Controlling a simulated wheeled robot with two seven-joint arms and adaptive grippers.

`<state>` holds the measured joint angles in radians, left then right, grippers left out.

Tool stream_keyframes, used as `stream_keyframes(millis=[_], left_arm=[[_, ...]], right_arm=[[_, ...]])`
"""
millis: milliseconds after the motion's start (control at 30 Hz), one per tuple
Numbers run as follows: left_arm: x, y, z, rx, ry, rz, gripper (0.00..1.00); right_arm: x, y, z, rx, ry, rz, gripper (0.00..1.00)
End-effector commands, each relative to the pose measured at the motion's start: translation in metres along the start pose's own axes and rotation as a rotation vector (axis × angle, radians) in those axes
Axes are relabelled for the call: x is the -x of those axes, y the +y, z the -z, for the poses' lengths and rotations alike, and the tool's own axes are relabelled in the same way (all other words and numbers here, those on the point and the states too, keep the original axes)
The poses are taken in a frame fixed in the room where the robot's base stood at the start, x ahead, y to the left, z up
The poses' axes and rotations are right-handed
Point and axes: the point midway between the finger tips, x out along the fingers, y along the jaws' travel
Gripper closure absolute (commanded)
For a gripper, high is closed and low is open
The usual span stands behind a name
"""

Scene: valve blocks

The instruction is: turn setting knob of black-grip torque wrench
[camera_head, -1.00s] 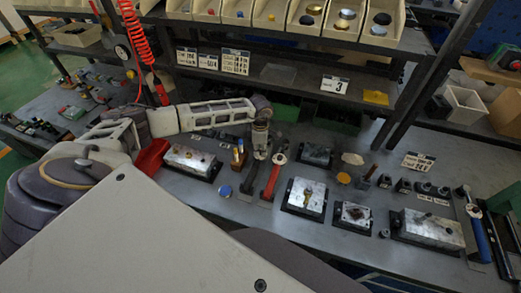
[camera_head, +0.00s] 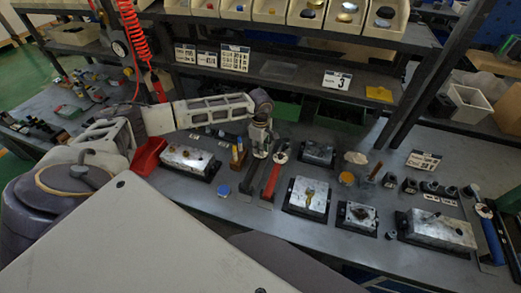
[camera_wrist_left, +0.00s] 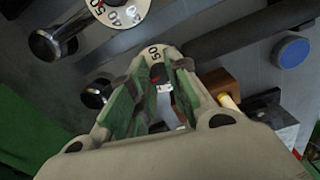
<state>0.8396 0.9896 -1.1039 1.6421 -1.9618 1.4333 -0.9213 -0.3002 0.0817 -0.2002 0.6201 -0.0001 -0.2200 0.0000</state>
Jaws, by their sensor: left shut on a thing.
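The black-grip torque wrench lies on the grey bench; its dark grip (camera_head: 249,177) shows below my left gripper (camera_head: 260,148). In the left wrist view the black grip (camera_wrist_left: 245,30) runs to the upper right, and the white setting dial (camera_wrist_left: 152,53), marked 50, shows at the fingertips. My left gripper (camera_wrist_left: 157,85) is shut on the setting knob, which its green-padded fingers mostly hide. A red-grip wrench (camera_head: 270,180) lies just to the right; a second white dial (camera_wrist_left: 120,10) shows at the wrist view's top. My right gripper is out of view.
A blue disc (camera_head: 224,190) and a wooden block (camera_head: 238,155) are left of the wrench. A metal valve block (camera_head: 188,160) and red bin (camera_head: 149,155) stand farther left. Another valve block (camera_head: 308,198) is to the right. Shelves with bins rise behind.

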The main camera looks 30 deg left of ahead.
Motion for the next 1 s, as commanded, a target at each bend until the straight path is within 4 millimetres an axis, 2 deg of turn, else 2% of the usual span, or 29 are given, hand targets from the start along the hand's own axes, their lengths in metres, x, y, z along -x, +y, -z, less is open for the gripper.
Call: stream_keyframes(millis=[267, 300, 367, 767, 1000], left_arm=[[0.001, 0.000, 0.000, -0.002, -0.001, -0.001, 1.00], [0.001, 0.000, 0.000, -0.002, -0.001, -0.001, 0.78], [0.001, 0.000, 0.000, -0.001, 0.000, -0.001, 0.71], [0.002, 0.000, 0.000, -0.001, 0.000, -0.001, 0.71], [0.018, 0.001, 0.000, -0.001, 0.001, -0.002, 0.71]], right_arm=[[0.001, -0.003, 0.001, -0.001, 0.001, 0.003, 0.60], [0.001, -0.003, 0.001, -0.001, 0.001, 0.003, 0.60], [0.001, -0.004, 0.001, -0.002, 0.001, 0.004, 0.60], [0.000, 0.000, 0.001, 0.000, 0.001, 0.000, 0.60], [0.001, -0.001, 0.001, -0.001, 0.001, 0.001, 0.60]])
